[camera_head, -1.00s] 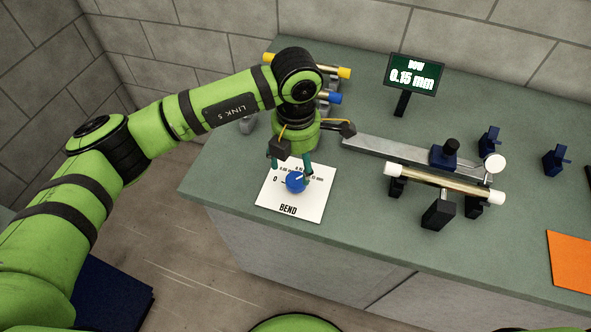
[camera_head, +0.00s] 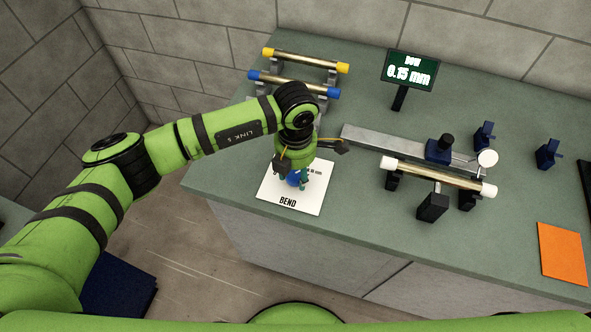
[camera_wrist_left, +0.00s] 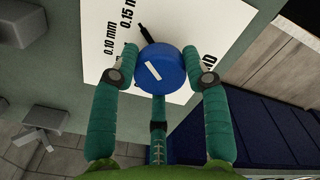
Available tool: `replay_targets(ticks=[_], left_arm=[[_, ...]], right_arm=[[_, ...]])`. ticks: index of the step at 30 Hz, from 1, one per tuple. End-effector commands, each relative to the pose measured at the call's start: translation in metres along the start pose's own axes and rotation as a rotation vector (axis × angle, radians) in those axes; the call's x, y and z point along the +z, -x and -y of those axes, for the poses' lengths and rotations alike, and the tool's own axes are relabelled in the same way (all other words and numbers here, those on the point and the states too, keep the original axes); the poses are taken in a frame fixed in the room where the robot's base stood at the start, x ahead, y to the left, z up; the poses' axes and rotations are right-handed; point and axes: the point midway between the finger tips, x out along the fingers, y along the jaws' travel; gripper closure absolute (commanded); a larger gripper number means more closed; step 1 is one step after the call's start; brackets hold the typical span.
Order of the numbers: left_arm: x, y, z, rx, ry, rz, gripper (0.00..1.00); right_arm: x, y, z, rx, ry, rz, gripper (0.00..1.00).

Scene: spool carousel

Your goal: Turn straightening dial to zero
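The blue straightening dial (camera_head: 293,178) sits on a white plate (camera_head: 310,203) marked BEND at the left front of the bench. In the left wrist view the dial (camera_wrist_left: 163,69) shows a white line slanting towards the upper left. Labels 0.10 mm and 0.15 mm show on the plate beside it, with a black mark near its upper left edge. My left gripper (camera_head: 292,181) is over the plate, with its fingers around the dial. In the wrist view the two fingertips (camera_wrist_left: 161,62) meet opposite sides of the dial with no clear gap. My right gripper is not in view.
A dark display (camera_head: 410,72) reads 0.15 mm. A rod with white ends (camera_head: 440,175) rests on black supports, with a dial gauge (camera_head: 487,158) close by. Two more rods lie on a rack (camera_head: 300,75) behind my left arm. An orange sheet (camera_head: 562,252) lies at right.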

Motion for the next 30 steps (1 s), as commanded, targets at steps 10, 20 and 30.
replay_targets(ticks=[10, 20, 30], left_arm=[[0.0, -0.002, 0.0, -0.001, 0.049, 0.001, 0.86], [0.0, -0.004, 0.0, -0.001, 0.28, 0.002, 0.86], [0.0, -0.005, 0.0, 0.0, 0.602, 0.001, 0.86]], right_arm=[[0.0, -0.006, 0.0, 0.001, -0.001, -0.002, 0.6], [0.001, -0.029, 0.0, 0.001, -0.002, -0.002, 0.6], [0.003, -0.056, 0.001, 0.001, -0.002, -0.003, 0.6]])
